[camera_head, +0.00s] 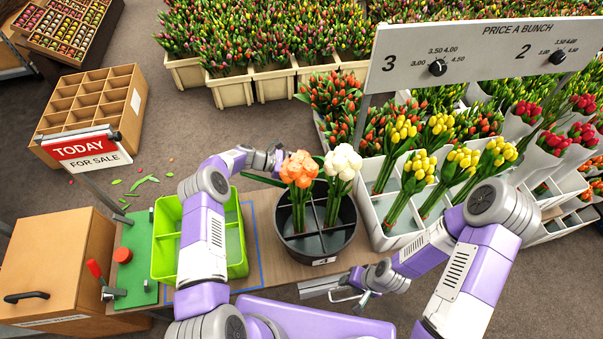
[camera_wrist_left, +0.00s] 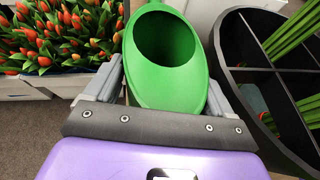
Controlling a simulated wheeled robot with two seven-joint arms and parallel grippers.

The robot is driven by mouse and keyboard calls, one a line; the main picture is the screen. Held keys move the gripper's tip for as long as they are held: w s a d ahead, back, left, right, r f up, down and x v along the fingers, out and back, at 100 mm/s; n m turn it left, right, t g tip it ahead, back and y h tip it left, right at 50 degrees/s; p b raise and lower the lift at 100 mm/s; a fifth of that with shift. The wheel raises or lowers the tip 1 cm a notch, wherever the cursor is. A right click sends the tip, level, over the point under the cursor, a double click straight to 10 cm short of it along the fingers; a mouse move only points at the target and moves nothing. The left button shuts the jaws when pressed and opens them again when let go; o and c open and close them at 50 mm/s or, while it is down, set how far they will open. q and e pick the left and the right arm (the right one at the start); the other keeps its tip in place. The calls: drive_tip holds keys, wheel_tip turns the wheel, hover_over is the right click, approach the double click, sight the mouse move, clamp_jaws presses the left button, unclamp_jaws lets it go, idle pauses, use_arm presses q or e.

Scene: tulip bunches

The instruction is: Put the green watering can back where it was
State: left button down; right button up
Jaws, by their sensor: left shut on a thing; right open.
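The green watering can (camera_wrist_left: 165,95) shows in the left wrist view between the two fingers of my left gripper (camera_wrist_left: 163,84), its round opening facing the camera. My left gripper is shut on it. In the head view my left gripper (camera_head: 277,157) is at the far side of the table, behind the black bucket. There the can is mostly hidden; a thin green piece beside the gripper may be part of it. My right gripper (camera_head: 350,291) is open and empty at the near table edge, in front of the bucket.
The black divided bucket (camera_head: 322,243) holds orange and white tulips. A lime-green crate (camera_head: 165,215) stands left of it, within a blue outline (camera_head: 258,262). White tulip bins (camera_head: 385,238) stand at right. A red-levered green board (camera_head: 135,265) lies at left.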

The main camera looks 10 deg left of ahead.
use_arm(q)
drive_tip(key=shift+f, duration=0.5)
drive_tip(key=shift+f, duration=0.15)
unclamp_jaws()
drive_tip(key=shift+f, duration=0.1)
drive_tip(key=p+v, duration=0.1)
drive_tip(key=v, duration=1.1)
drive_tip(key=shift+r+p, duration=0.3)
drive_tip(key=shift+p, duration=0.1)
